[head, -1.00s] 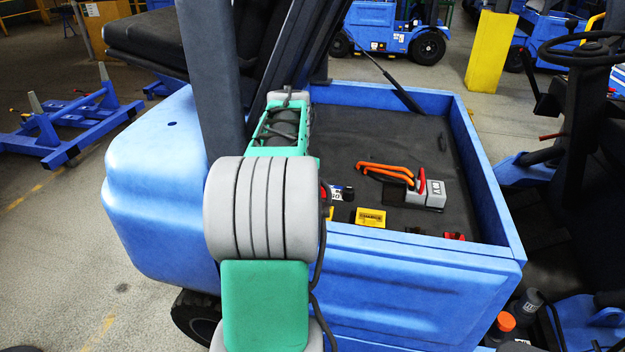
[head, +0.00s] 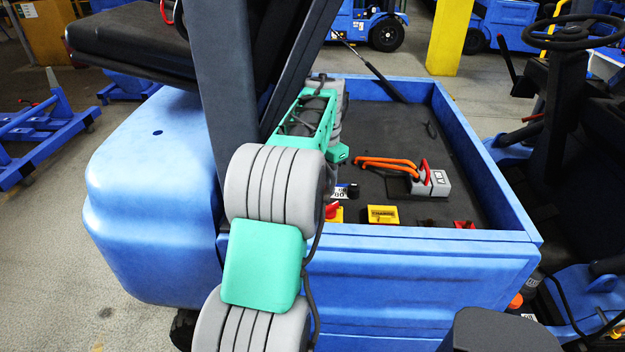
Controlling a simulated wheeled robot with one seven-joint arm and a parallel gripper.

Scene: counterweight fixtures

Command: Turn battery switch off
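A red knob (head: 331,210) with yellow beneath it shows just right of my arm, at the near left of the truck's open compartment. It looks like the battery switch, but it is small and partly covered by my arm, so I cannot tell its position. My arm reaches up over the truck's near wall, its far links above the left part of the compartment. My gripper does not show.
The blue compartment wall (head: 420,240) stands in front. A dark post rises at left; a steering wheel (head: 574,33) is at right.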

